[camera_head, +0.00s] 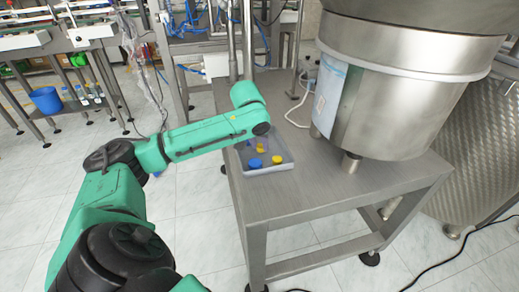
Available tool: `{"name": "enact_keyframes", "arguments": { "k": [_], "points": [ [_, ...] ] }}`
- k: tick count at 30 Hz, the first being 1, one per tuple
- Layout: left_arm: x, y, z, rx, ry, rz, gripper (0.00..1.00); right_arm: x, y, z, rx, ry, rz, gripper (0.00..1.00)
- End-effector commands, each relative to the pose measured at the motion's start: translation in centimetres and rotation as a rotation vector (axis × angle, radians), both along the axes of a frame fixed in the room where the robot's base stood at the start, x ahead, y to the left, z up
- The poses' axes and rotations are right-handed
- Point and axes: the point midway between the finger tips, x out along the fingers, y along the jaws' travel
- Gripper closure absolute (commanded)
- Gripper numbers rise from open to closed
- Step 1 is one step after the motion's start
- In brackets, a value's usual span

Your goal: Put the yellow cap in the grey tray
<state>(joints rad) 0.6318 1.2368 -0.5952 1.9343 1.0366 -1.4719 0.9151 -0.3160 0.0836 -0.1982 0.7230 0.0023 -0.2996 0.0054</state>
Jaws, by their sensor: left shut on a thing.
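The grey tray (285,165) sits on the steel table, near its left edge. My left arm reaches in from the left, and its gripper (262,147) is small and partly hidden at the tray, below the dark wrist end. It is shut on a yellow cap (261,151), which appears over or inside the tray; I cannot tell whether it touches the tray floor. Another yellow cap (277,159) lies in the tray to the right. My right gripper is not in view.
A blue cap (255,163) is at the tray's front left. A large steel feeder bowl (400,90) stands on the table (330,185) to the right of the tray. The tabletop in front of the tray is clear. A black cable lies on the floor at the right.

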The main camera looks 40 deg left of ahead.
Motion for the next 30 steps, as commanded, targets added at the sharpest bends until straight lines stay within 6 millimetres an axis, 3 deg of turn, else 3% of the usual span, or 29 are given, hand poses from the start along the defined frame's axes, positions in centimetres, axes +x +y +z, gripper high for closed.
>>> {"name": "enact_keyframes", "arguments": {
  "k": [2, 9, 10, 12, 23, 25, 30],
  "points": [
    [0.0, 0.0, -1.0, 0.0, 0.0, 0.001, 1.0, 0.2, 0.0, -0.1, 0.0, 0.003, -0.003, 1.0],
    [0.0, 0.0, -0.9, 0.0, 0.0, 0.0, 1.0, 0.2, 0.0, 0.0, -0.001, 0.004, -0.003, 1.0],
    [0.0, 0.0, -0.9, 0.0, 0.0, 0.0, 0.55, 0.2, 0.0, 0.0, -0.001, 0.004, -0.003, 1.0],
    [0.0, 0.0, -0.9, 0.0, 0.0, 0.0, 0.36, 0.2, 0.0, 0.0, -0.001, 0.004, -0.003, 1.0],
    [-0.1, -0.1, -0.2, 0.0, -0.003, 0.0, 0.36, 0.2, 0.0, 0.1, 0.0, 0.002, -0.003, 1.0],
    [-0.5, -0.1, 0.8, 0.001, -0.004, 0.0, 0.36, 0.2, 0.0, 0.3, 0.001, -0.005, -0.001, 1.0],
    [-2.1, -0.7, 5.1, 0.003, -0.005, 0.0, 0.36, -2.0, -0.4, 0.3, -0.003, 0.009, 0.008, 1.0]
  ]
}}
